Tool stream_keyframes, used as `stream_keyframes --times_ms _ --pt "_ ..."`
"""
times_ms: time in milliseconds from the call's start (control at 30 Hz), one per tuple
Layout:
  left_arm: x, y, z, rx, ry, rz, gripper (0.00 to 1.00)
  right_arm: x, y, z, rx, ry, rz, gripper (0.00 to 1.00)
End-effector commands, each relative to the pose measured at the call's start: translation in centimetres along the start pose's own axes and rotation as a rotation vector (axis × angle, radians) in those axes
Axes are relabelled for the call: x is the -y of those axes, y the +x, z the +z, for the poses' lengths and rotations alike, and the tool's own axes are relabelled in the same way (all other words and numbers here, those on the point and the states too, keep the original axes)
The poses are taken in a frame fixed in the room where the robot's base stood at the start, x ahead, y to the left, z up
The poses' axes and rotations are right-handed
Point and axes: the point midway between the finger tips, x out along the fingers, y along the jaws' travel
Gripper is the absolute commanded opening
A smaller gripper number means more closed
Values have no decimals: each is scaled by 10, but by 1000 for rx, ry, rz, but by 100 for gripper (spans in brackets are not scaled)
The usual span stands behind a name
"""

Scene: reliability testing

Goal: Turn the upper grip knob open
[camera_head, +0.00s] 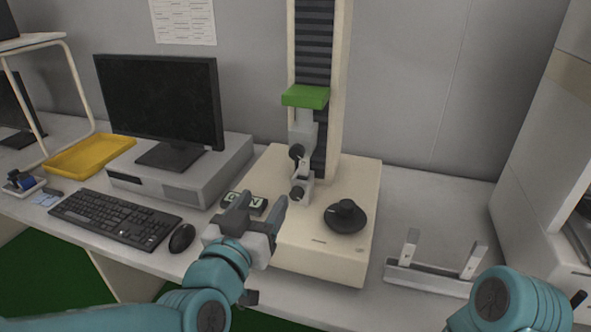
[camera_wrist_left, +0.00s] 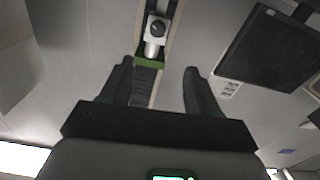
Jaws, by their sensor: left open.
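The testing machine (camera_head: 317,245) stands at the centre of the head view. Its upper grip (camera_head: 303,127) hangs under a green crosshead (camera_head: 305,96). In the left wrist view, the upper knob (camera_wrist_left: 157,28) shows beyond the gap between the open fingers (camera_wrist_left: 158,78). My right gripper is out of view; only part of that arm shows.
A keyboard (camera_head: 116,218), mouse (camera_head: 182,238) and monitor (camera_head: 160,103) are at left. A metal bracket with two posts (camera_head: 430,278) stands at right.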

Motion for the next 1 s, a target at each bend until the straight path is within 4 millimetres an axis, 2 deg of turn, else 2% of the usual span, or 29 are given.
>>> stream_keyframes --times_ms 133,233,700,833,1000 --pt "-4 7 2 -2 2 9 61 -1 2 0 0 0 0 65" --pt "-4 24 2 -1 3 9 61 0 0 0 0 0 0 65" --pt "-5 132 1 0 2 12 61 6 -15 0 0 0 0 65" --pt "-5 151 1 0 2 12 61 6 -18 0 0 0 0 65" --pt "-5 162 2 0 2 12 61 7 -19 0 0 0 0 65"
